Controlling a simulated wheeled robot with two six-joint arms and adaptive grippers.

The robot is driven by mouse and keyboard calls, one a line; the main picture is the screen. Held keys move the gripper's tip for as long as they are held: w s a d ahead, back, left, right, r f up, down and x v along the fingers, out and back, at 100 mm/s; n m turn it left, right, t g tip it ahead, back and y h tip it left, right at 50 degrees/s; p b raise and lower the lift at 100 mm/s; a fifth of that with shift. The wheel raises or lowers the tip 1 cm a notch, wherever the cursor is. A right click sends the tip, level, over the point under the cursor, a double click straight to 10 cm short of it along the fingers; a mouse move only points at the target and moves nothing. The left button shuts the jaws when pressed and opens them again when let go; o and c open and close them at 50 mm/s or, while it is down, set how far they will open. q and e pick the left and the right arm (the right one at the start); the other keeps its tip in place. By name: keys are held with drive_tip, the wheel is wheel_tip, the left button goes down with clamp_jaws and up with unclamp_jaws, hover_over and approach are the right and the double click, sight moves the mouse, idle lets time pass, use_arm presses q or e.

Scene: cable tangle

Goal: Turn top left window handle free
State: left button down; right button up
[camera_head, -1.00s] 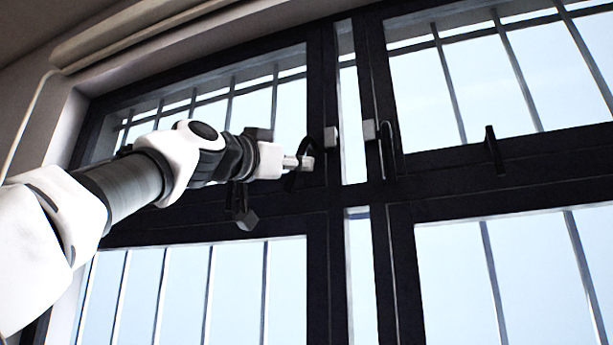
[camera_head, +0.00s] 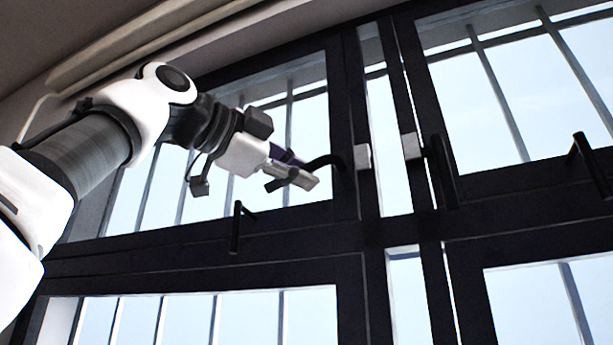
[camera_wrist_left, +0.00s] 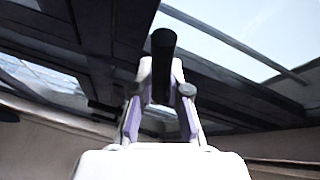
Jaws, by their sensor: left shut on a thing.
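The top left window's handle is a curved black lever (camera_head: 330,161) on the dark frame stile, beside a pale block (camera_head: 362,157). It points left from the stile, roughly level. My left gripper (camera_head: 295,176) is shut on the handle's free end, which partly hides it. In the left wrist view, the dark round handle end (camera_wrist_left: 163,45) stands between the two fingers (camera_wrist_left: 160,92) with purple inner sides. The handle's pivot is hard to make out against the dark frame. My right gripper is not in view.
A second black handle (camera_head: 440,172) sits on the right window's stile by another pale block (camera_head: 409,146). Black pull handles project from the lower rails, one below my left gripper (camera_head: 236,228) and one at far right (camera_head: 590,163). Bars stand behind the glass.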

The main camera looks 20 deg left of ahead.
use_arm(q)
drive_tip(key=shift+a+r+m+g+y+p, duration=0.1)
drive_tip(key=shift+r+m+g+y+p, duration=0.3)
drive_tip(key=shift+m+p, duration=0.45)
drive_tip(key=c, duration=1.1)
unclamp_jaws()
drive_tip(key=shift+w, duration=0.1)
drive_tip(key=shift+c, duration=0.2)
